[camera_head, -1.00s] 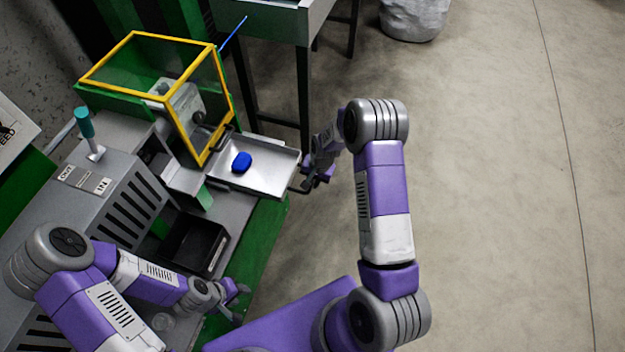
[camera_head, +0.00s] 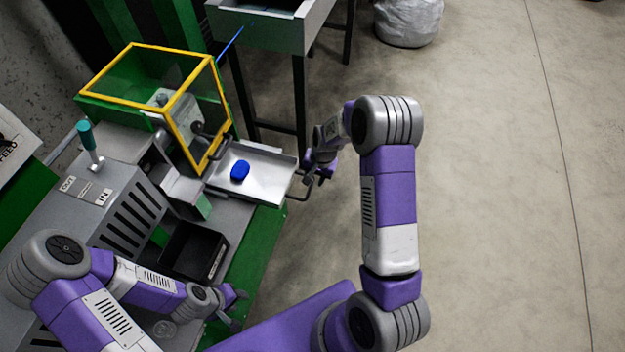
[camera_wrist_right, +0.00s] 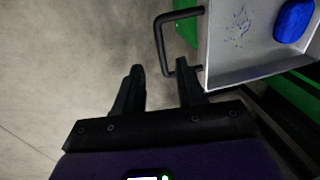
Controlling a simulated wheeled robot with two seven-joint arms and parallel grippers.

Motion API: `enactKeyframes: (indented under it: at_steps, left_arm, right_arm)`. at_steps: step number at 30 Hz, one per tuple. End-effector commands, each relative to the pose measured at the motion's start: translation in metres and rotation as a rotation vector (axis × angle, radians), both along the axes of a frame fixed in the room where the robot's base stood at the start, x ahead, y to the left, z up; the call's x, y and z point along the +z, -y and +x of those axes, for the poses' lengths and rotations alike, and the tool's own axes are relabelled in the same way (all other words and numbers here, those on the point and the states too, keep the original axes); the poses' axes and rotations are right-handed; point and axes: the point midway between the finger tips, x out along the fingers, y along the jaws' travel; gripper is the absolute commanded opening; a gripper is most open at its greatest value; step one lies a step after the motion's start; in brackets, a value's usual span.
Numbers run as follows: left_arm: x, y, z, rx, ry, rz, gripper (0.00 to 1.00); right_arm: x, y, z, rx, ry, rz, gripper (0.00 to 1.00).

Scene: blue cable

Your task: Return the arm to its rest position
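My right gripper (camera_head: 318,177) is just right of the metal tray (camera_head: 262,187), near the tray's handle (camera_head: 300,186). In the right wrist view the two dark fingers (camera_wrist_right: 160,88) are spread apart with nothing between them. The black tray handle (camera_wrist_right: 166,45) is ahead of the right finger, outside the grip. My left gripper (camera_head: 238,305) is low at the left, by the front edge of the green machine; its fingers look apart and empty.
A yellow-framed guard (camera_head: 160,75) stands behind the tray. A black bin (camera_head: 193,250) and a teal-knobbed lever (camera_head: 86,136) are on the machine. A grey table (camera_head: 272,30) stands at the back. The floor to the right is clear.

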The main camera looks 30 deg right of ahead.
Motion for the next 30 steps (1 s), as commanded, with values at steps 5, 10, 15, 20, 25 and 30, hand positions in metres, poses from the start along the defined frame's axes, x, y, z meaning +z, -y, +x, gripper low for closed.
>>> enactKeyframes:
  at_steps: [5, 10, 15, 20, 25, 30]
  left_arm:
    - [0.0, 0.0, 0.0, 0.0, 0.0, 0.0, 0.39]
    - [0.0, 0.0, 0.0, 0.0, 0.0, 0.0, 0.39]
    - [0.0, 0.0, 0.0, 0.0, 0.0, 0.0, 0.39]
    - [0.0, 0.0, 0.0, 0.0, 0.0, 0.0, 0.39]
    - [0.0, 0.0, 0.0, 0.0, 0.0, 0.0, 0.39]
    - [0.0, 0.0, 0.0, 0.0, 0.0, 0.0, 0.39]
  right_arm:
    - [0.002, 0.0, 0.0, 0.0, -0.001, 0.001, 0.39]
    - [0.001, 0.0, 0.0, 0.0, 0.0, 0.0, 0.39]
    - [0.001, 0.0, 0.0, 0.0, 0.0, 0.0, 0.39]
    - [-0.015, -0.014, -0.014, 0.04, -0.007, 0.013, 0.39]
    - [-0.067, -0.07, -0.075, 0.208, -0.012, 0.067, 0.39]
    - [-0.096, -0.13, -0.155, 0.395, 0.01, 0.132, 0.39]
